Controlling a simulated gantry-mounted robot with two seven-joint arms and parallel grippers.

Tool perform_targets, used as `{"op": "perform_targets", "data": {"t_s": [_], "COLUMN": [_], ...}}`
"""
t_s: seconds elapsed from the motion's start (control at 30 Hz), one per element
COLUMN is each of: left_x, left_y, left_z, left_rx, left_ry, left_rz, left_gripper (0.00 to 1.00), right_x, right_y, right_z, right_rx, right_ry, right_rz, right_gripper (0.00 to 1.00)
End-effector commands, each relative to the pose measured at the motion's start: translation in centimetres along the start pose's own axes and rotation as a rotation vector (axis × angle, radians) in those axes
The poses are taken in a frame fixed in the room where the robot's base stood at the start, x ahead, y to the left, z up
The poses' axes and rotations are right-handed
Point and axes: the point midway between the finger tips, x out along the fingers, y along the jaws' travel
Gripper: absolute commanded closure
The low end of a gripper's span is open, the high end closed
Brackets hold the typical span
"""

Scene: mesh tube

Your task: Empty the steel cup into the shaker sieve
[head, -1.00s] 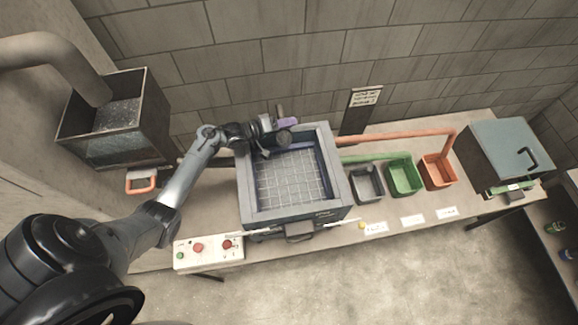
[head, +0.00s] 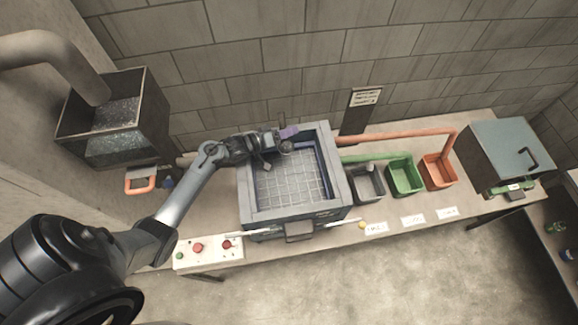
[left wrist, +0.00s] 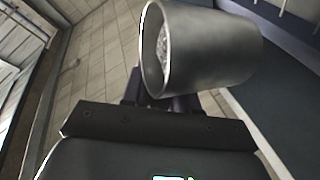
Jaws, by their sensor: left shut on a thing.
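The shaker sieve (head: 247,200) is a grey square box with a wire mesh floor (head: 285,182), standing in the middle of the bench. My left gripper (head: 284,139) is above the back part of the sieve. It is shut on the steel cup (left wrist: 212,50), which fills the top of the left wrist view. There the cup lies tipped well over with its mouth to the left, and grey grainy material shows inside. In the head view the cup (head: 287,147) is small and partly hidden by the gripper. I see no grains on the mesh. My right gripper is not in view.
Grey (head: 369,187), green (head: 405,179) and orange (head: 438,173) bins stand right of the sieve under pipes. A button panel (head: 208,251) is at the front left. A metal hopper (head: 115,125) is at the left and a lidded box (head: 500,150) at the right.

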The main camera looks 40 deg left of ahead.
Motion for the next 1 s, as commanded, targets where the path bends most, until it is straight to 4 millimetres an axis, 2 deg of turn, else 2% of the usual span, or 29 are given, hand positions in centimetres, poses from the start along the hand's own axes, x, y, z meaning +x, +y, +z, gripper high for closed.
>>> {"op": "perform_targets", "data": {"t_s": [0.4, 1.0], "left_x": [-0.6, -1.2], "left_y": [1.5, 3.3], "left_z": [0.3, 0.4], "left_rx": [0.159, 0.396], "left_ry": [0.058, 0.141], "left_rz": [0.026, 0.063], "left_gripper": [1.0, 1.0], "right_x": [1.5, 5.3], "right_y": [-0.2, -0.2], "right_z": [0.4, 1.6], "right_rx": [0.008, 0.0], "right_ry": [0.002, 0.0], "right_rz": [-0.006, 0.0], "right_gripper": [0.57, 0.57]}}
